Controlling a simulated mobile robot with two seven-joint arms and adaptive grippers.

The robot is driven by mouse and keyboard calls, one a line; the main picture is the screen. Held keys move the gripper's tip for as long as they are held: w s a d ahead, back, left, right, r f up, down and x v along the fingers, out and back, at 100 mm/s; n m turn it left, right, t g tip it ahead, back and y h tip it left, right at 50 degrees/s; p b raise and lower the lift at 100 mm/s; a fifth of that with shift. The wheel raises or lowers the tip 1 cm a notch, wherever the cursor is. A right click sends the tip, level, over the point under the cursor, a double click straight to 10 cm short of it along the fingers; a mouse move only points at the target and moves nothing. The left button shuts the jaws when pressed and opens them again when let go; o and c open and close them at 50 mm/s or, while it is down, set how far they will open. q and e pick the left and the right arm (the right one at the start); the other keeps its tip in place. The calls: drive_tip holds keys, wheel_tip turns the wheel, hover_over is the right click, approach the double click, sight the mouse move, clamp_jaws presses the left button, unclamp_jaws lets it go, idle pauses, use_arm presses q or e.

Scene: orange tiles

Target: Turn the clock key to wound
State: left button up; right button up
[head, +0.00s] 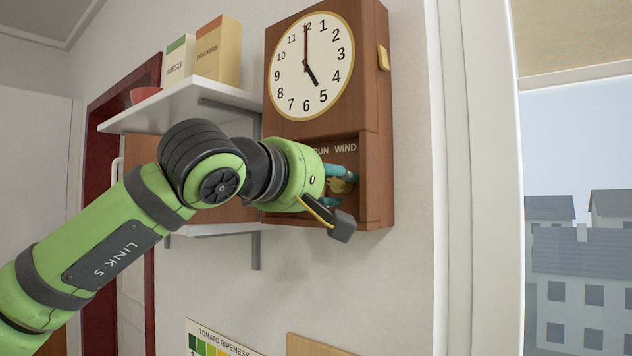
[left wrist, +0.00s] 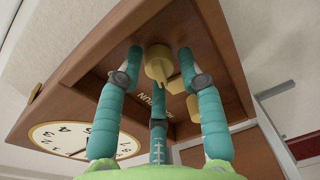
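The wooden wall clock (head: 383,150) hangs on the wall, with "RUN" and "WIND" lettered above its lower recess. A brass key (head: 341,186) sits in that recess, partly hidden by my fingers. In the left wrist view the brass key (left wrist: 157,64) shows more fully, with a pointed part on the side towards the lettering. The "RUN" lettering is legible there; the other word is mostly covered. My left gripper (head: 340,184) is at the recess. Its three teal fingers are spread around the key, with visible gaps between them and the key. My right gripper is in neither view.
A white shelf (head: 180,104) with boxes (head: 218,52) and a red bowl (head: 145,94) is left of the clock, above my left arm. A window (head: 577,250) is at the right. A tomato ripeness chart (head: 217,341) is below. The wall right of the clock is bare.

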use_arm(q)
drive_tip(key=v, duration=1.1)
drive_tip(key=shift+s+a, duration=0.15)
drive_tip(key=shift+s, duration=0.1)
